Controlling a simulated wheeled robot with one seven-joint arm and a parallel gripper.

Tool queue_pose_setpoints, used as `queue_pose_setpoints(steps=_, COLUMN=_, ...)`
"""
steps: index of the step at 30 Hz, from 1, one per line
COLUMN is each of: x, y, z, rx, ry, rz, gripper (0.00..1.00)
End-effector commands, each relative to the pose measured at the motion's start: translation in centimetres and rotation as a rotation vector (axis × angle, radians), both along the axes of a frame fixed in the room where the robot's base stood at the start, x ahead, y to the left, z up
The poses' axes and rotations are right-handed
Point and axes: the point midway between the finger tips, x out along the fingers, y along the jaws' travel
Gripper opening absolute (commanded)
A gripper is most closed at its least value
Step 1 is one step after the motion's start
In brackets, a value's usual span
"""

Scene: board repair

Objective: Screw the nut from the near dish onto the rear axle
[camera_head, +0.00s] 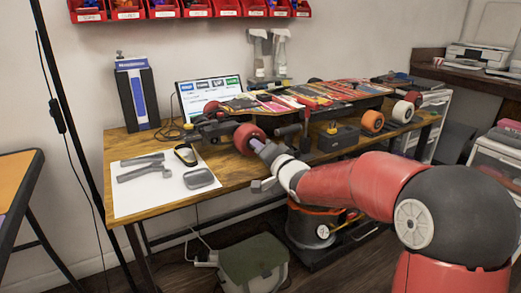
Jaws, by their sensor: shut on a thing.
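My gripper (260,146) reaches from the right to the outer face of the near red wheel (246,137), at the left end of the board (265,104). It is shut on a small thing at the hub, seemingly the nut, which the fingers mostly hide. The rear axle's end is hidden by the wheel and gripper. I cannot tell whether the nut is on the thread. A grey dish (199,178) lies on a white sheet (135,196) near the table's front edge; no nut shows in it. A second, dark dish with yellow (186,154) lies behind it.
Grey tools (140,168) lie on the sheet. A black box (338,137) and an orange wheel (373,121) are right of my gripper. A screen (208,95), spray bottles (280,55) and a blue-grey box (137,92) stand behind. The wooden table (235,182) is bare near its front edge.

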Motion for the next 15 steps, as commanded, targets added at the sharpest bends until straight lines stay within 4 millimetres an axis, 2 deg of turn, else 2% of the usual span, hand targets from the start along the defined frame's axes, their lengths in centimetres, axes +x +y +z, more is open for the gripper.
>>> queue_pose_setpoints(steps=7, x=-0.03, y=-0.03, z=-0.21, rx=0.048, ry=0.038, rz=-0.001, gripper=0.06)
queue_pose_setpoints(steps=15, x=0.02, y=-0.05, z=-0.2, rx=0.365, ry=0.252, rz=-0.002, gripper=0.06)
